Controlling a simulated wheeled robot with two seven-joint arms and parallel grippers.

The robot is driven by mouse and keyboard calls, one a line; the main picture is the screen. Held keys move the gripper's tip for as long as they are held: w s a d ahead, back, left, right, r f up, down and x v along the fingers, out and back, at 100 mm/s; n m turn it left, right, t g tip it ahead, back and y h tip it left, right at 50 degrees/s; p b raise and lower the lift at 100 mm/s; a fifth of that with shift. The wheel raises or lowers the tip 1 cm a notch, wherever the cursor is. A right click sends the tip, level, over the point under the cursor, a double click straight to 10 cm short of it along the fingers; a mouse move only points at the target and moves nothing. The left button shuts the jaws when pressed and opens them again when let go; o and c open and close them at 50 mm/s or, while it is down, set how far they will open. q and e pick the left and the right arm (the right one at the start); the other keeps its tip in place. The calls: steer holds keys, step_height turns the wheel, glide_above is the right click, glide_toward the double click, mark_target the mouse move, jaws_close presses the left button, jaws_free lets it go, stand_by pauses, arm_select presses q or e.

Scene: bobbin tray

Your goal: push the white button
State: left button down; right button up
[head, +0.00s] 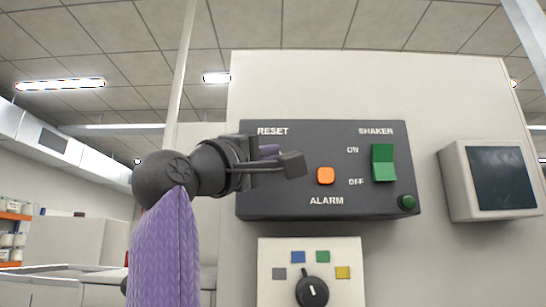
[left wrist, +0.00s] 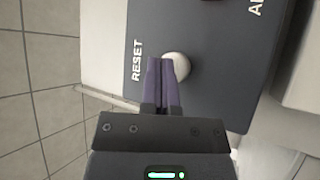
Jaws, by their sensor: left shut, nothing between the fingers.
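The white button (left wrist: 178,66) is a round pale knob beside the RESET label on a dark grey control panel (head: 350,205). It shows in the left wrist view, partly covered by my fingertips. In the head view it is hidden behind my left gripper (head: 270,152), which is in front of the panel's left part, under the RESET label. In the left wrist view my left gripper (left wrist: 161,62) has its purple fingers together and empty, with the tips overlapping the button's edge. I cannot tell whether they touch it. My right gripper is not in view.
A dial plate (head: 330,245) with a black knob (head: 312,292) is below. A dark screen (head: 503,177) juts out at right.

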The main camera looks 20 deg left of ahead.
arm_select(q)
steer(key=shift+w+a+p, duration=0.2)
steer(key=shift+w+p, duration=0.25)
steer(key=shift+w, duration=0.05)
stand_by(0.5)
stand_by(0.3)
steer(key=shift+s+d+b, duration=0.3)
steer(key=shift+s+b, duration=0.4)
steer(key=shift+s, duration=0.15)
steer(key=s+b, duration=0.1)
steer(key=s, duration=0.1)
steer(key=s+d+b, duration=0.1)
steer(key=s+b, duration=0.1)
steer(key=shift+s+d, duration=0.15)
steer(key=shift+s, duration=0.25)
